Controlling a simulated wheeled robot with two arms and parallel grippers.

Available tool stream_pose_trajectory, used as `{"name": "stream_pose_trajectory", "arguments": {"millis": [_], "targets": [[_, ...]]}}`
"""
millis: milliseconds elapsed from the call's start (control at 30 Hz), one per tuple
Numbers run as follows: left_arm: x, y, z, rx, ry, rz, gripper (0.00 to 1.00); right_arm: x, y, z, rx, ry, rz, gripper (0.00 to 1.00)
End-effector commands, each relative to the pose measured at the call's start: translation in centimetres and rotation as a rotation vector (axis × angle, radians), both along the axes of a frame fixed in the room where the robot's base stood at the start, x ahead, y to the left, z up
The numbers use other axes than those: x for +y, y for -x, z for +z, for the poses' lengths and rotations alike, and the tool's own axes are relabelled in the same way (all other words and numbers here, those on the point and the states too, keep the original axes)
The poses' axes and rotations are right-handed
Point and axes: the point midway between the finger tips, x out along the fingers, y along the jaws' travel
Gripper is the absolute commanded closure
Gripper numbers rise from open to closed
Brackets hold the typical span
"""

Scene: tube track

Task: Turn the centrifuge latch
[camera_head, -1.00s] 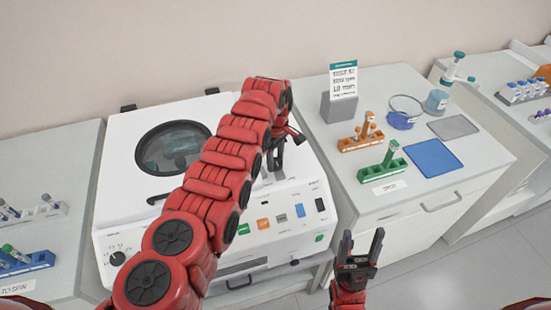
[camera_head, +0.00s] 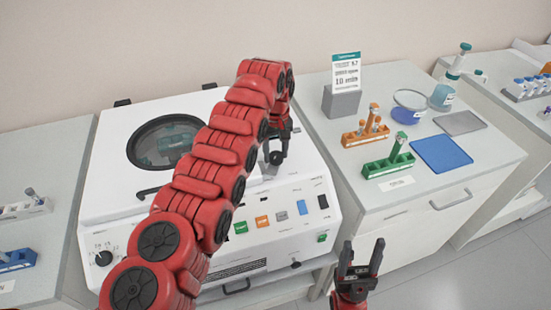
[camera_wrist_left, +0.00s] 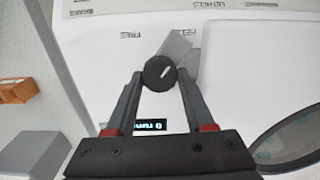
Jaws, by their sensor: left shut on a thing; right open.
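The white centrifuge (camera_head: 110,190) stands on the bench with its lid down and a round dark window (camera_head: 165,143). My left arm reaches across it. My left gripper (camera_head: 277,157) is at the right part of its top, shut on the round black latch knob. In the left wrist view, the latch knob (camera_wrist_left: 160,73) sits between the fingertips of my left gripper (camera_wrist_left: 159,80), with a white mark on its face and a grey plate behind it. My right gripper (camera_head: 360,262) is open and empty, in front of the bench at the lower right.
An orange rack (camera_head: 366,133) and a green rack (camera_head: 389,163) with tubes stand on the right bench, beside a blue mat (camera_head: 440,153), a grey mat (camera_head: 460,122) and a sign on a grey block (camera_head: 341,102). A blue rack (camera_head: 14,260) is at the far left.

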Motion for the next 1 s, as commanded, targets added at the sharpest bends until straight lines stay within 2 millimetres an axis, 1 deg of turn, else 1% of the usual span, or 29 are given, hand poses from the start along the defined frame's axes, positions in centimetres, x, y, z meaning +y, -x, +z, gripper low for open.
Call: {"name": "stream_pose_trajectory", "arguments": {"millis": [33, 200, 700, 1000], "targets": [[-0.04, 0.0, -0.23, 0.0, 0.0, -0.044, 1.0, 0.0, 0.01, -0.64, 0.0, 0.0, 0.0, 0.41], [-0.12, 0.0, 0.03, -0.001, -0.001, -0.206, 1.0, 0.0, 0.0, -1.04, 0.0, 0.0, 0.0, 0.41], [-0.16, 0.03, 0.06, 0.002, -0.001, -0.665, 1.0, 0.0, 0.0, -0.91, 0.0, 0.0, 0.0, 0.41], [-0.22, 0.04, 0.05, 0.0, 0.0, -0.86, 1.0, 0.0, 0.0, -0.85, 0.0, 0.0, 0.0, 0.41]]}}
